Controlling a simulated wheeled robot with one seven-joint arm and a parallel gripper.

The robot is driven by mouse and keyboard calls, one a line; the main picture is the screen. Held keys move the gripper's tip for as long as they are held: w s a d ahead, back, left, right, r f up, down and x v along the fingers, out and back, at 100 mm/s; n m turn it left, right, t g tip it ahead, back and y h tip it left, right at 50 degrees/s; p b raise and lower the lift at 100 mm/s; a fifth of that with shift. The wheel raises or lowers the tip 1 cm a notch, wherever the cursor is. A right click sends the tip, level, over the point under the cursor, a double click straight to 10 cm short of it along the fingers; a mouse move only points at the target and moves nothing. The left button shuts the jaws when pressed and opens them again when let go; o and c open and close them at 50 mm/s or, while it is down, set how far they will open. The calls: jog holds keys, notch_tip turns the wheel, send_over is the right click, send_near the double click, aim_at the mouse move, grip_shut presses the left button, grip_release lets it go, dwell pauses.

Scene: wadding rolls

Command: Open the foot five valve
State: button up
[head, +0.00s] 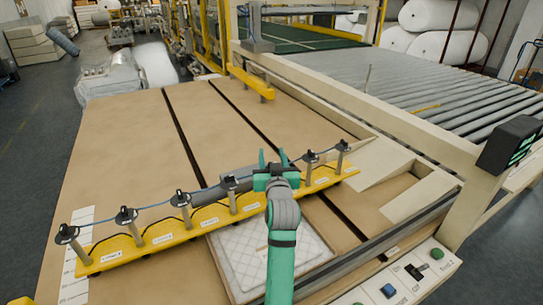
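A yellow rail (190,233) runs across the brown table, carrying a row of grey posts topped with black valve handles (126,215). A blue hose links the handle tops. Small white labels lie along the rail, too small to read, so I cannot tell which valve is foot five. My gripper (273,158) is over the right half of the row, its two teal fingers apart with nothing visible between them. It and my arm hide part of the rail. Two handles show just right of it, the nearer valve (310,157) and the end valve (342,146).
A white quilted pad (240,262) lies in front of the rail, partly behind my arm. A control panel with a blue button (388,290) is at the bottom right. A beige frame beam (370,115) and roller conveyor (440,85) stand right. The table behind the rail is mostly clear.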

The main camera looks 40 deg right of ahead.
jog(key=c, duration=0.9)
jog(key=shift+o, duration=0.2)
jog(key=shift+w+a+f+n+t+y, duration=0.1)
jog(key=shift+a+n+t+y, duration=0.1)
jog(key=shift+n+t+y, duration=0.65)
jog(key=shift+w+a+r+n+t+y, duration=0.2)
jog(key=shift+n+y, duration=0.4)
jog(key=shift+y, duration=0.6)
jog(key=shift+w+a+f+n+t+y, duration=0.1)
jog(key=shift+a+f+n+t+y, duration=0.15)
jog(key=shift+n+t+y, duration=0.6)
jog(key=shift+g, duration=0.3)
jog(key=o, duration=1)
jog(key=shift+o, duration=0.2)
jog(key=shift+s, duration=0.1)
